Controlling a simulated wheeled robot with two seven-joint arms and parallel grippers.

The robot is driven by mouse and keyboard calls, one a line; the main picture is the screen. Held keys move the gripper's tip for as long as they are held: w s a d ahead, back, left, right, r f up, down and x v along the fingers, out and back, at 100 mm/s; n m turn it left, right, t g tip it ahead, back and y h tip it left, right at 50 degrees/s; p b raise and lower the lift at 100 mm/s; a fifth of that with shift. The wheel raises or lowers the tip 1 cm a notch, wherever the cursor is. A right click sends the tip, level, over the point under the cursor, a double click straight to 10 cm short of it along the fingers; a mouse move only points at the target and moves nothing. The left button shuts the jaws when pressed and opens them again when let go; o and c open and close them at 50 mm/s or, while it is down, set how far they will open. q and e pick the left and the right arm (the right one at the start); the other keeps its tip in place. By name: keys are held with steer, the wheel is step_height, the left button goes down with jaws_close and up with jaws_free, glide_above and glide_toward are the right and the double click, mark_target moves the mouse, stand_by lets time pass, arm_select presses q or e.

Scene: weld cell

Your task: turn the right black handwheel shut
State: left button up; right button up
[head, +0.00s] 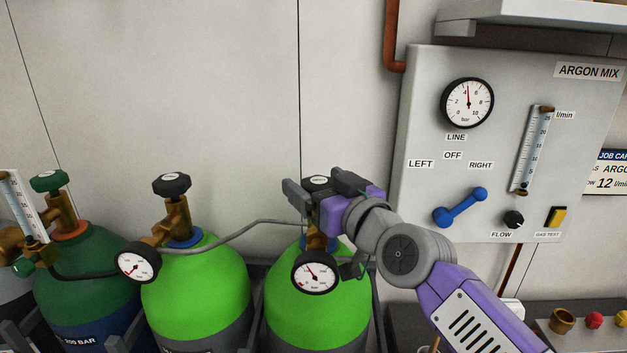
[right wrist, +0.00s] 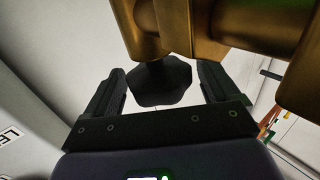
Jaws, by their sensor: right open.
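The right black handwheel (head: 319,181) sits on top of the brass valve of the right bright green cylinder (head: 318,290). My right gripper (head: 311,192) is at this handwheel, its fingers on either side of it, and partly hides the valve. In the right wrist view the black handwheel (right wrist: 160,82) lies between the two open fingers of the right gripper (right wrist: 158,88), with a gap visible on each side. The brass valve body (right wrist: 225,25) is beyond it. My left gripper does not show.
A second black handwheel (head: 172,185) tops the left bright green cylinder (head: 195,290). A dark green cylinder (head: 85,270) with a green handwheel (head: 49,181) stands farther left. Pressure gauges (head: 315,272) and a grey hose (head: 250,224) sit close by. The ARGON MIX panel (head: 430,200) is right.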

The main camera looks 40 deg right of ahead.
steer(key=s, duration=0.5)
steer(key=shift+s+a, duration=0.3)
steer(key=shift+s, duration=0.1)
